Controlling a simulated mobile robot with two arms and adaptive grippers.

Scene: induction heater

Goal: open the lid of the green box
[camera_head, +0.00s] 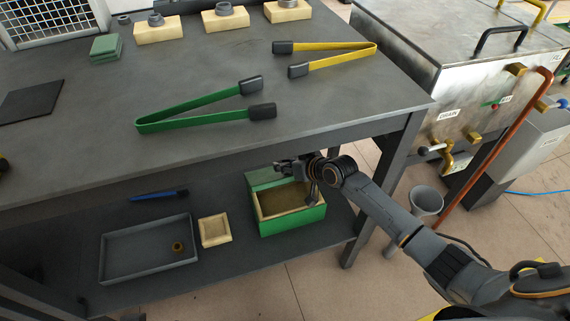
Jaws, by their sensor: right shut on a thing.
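The green box (292,222) stands on the lower shelf, under the right part of the tabletop. Its lid (264,178) is raised at the back, and the box's inside shows, with pale inner walls and a brown bottom. My right gripper (290,168) reaches in from the right, over the box's back right part, beside the lid. It is shut on the lid, though the contact itself is small and partly hidden by the gripper. My left gripper is not in view.
On the shelf are a small wooden tray (214,230), a grey tray (122,261) with a small brass part, and a blue tool (158,195). Above the shelf is the tabletop (205,145), with green tongs (190,106) and yellow tongs (335,56). A table leg (378,195) stands close to my right arm.

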